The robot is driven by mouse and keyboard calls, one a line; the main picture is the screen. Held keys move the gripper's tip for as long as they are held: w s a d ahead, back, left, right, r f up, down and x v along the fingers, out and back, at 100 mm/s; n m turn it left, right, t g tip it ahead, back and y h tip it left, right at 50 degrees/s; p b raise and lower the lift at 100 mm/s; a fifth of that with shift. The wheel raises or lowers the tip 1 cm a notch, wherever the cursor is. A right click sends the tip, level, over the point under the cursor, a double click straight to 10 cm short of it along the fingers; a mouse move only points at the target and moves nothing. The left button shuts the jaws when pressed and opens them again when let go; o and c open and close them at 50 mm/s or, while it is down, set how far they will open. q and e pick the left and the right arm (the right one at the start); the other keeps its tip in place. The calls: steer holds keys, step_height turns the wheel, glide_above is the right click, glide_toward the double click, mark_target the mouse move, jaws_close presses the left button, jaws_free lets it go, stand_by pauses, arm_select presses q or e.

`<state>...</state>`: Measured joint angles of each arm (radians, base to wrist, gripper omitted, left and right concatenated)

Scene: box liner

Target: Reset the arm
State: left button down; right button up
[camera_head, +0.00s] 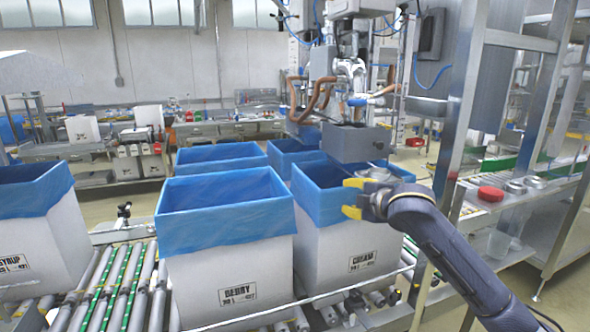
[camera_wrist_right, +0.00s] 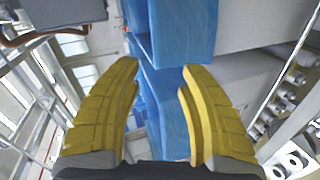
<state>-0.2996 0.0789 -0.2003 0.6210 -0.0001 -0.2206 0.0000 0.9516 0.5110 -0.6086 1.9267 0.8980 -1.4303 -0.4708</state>
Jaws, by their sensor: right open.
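My right gripper (camera_head: 352,197) has yellow fingers and reaches in from the right in the head view. It is at the right side of the white box labelled CREAM (camera_head: 352,240), near its blue liner (camera_head: 318,190). In the right wrist view the two yellow fingers (camera_wrist_right: 161,105) are spread apart with nothing gripped between them. Blue liner (camera_wrist_right: 170,30) shows beyond the fingertips; I cannot tell whether they touch it. My left gripper is not in view.
A white box labelled BERRY (camera_head: 235,285) with a blue liner stands beside it. A box labelled SYRUP (camera_head: 35,250) is at the left on the roller conveyor (camera_head: 110,290). A grey machine head (camera_head: 355,142) hangs above the boxes. A metal frame (camera_head: 470,100) stands at the right.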

steer(key=s+d+f+m+g+h, duration=0.1)
steer(key=s+f+m, duration=0.1)
steer(key=s+f, duration=0.55)
steer(key=s+d+f+m+h, duration=0.15)
steer(key=s+f, duration=0.25)
steer(key=f, duration=0.7)
steer(key=s+f+m+g+h, duration=0.1)
steer(key=s+f+m, duration=0.3)
steer(key=f, duration=0.5)
steer(key=s+d+f+m+g+h, duration=0.15)
steer(key=s+d+f, duration=0.3)
steer(key=s, duration=0.55)
steer(key=s+d+f+m+g+h, duration=0.15)
steer(key=s+d+f, duration=0.3)
steer(key=s, duration=0.65)
steer(key=s+d+f+m+g+h, duration=0.1)
steer(key=s+d+f+m+h, duration=0.25)
steer(key=s, duration=0.65)
steer(key=s+a+f+g+y, duration=0.2)
steer(key=a+f, duration=0.1)
steer(key=f, duration=1.4)
steer(key=s+a+f+g+y, duration=0.1)
steer(key=a+f+y, duration=0.1)
steer(key=f, duration=1.4)
steer(key=s+f+m+g+y, duration=0.1)
steer(key=s+f+m+g, duration=0.1)
steer(key=s+f, duration=1.7)
steer(key=s+g, duration=0.1)
steer(key=s, duration=0.1)
steer(key=shift+s+f, duration=0.4)
